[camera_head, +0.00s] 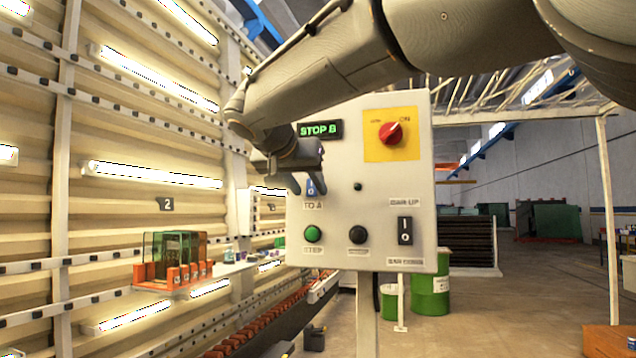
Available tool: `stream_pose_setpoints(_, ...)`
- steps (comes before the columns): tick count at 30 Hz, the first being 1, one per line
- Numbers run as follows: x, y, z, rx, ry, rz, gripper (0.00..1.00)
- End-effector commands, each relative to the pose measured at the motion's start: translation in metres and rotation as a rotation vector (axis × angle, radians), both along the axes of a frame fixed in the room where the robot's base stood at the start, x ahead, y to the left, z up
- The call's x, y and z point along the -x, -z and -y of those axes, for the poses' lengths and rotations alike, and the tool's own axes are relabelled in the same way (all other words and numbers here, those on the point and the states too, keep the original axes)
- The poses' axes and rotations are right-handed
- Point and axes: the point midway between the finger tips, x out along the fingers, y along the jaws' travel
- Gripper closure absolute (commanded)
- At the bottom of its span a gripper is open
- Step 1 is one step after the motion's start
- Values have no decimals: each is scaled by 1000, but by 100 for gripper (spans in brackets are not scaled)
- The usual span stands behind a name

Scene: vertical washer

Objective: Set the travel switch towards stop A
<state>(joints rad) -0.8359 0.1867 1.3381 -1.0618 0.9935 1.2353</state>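The travel switch (311,187) is a small blue and white rocker at the panel's left, above the label "TO A" (313,205). Its upper part is hidden by my gripper, and I cannot tell which way it is set. My gripper (308,186) is in front of the panel's left side, fingers pointing down and apart, with the switch showing between them. I cannot tell whether a finger touches it.
The panel also has a red rotary knob (391,133) on a yellow plate, a green button (313,233), a black button (358,235) and a black rocker (405,231). A washer rack with rollers (255,328) stands at left. Green drums (431,290) stand behind the panel.

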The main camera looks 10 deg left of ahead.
Motion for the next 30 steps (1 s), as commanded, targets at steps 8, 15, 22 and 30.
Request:
stream_pose_setpoints(8, -1, 1, 0, 0, 0, 0, 66)
stream_pose_setpoints(15, -1, 0, 0, 0, 0, 0, 100)
stream_pose_setpoints(22, -2, 3, 0, 1, -2, 18, 100)
stream_pose_setpoints(30, -2, 6, -1, 7, -4, 75, 100)
